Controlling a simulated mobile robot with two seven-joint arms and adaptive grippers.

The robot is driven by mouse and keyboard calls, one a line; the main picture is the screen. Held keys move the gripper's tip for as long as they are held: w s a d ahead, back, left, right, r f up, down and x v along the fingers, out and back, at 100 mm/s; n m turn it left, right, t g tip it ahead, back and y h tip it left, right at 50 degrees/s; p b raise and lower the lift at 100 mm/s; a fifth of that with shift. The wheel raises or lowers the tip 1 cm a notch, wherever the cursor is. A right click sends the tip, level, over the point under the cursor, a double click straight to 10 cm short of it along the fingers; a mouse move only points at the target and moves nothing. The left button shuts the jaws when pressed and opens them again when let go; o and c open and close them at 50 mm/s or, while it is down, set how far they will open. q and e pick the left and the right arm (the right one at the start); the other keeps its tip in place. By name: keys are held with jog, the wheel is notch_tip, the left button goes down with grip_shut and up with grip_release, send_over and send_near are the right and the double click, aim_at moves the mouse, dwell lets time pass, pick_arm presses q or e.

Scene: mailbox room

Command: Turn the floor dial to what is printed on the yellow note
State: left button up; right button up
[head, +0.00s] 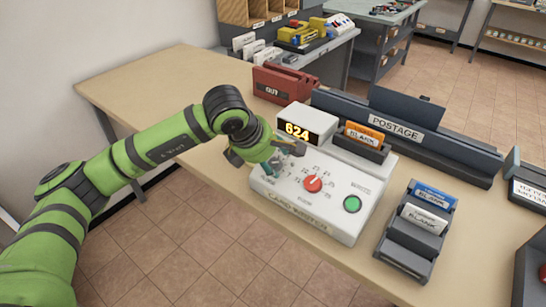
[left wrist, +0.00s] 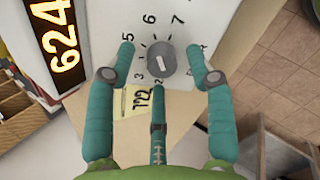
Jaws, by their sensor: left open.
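The white card writer (head: 330,222) stands on the table, with a red dial (head: 313,183), a green button (head: 352,204) and a display (head: 297,131) reading 624. My left gripper (head: 288,152) is open over the writer's left part. In the left wrist view, a grey dial (left wrist: 160,60) with a white pointer mark sits between the open teal fingers (left wrist: 162,50). Numerals, among them 5, 6 and 7, ring it; contact is unclear. A yellow note (left wrist: 138,100) lies beside it, its writing partly covered by a finger; I cannot read it surely. My right gripper is not in view.
An orange blank card (head: 364,135) stands in a slot behind the red dial. A dark holder (head: 407,245) with blank cards is at the right. A red tray (head: 285,83) marked OUT and a dark postage rack (head: 400,130) stand behind. The table's left end is clear.

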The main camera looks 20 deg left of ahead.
pick_arm(q)
jog(key=shift+w+d+f, duration=0.15)
jog(key=shift+w+f, duration=0.1)
jog(key=shift+f, duration=0.3)
jog(key=shift+c, duration=0.4)
grip_shut()
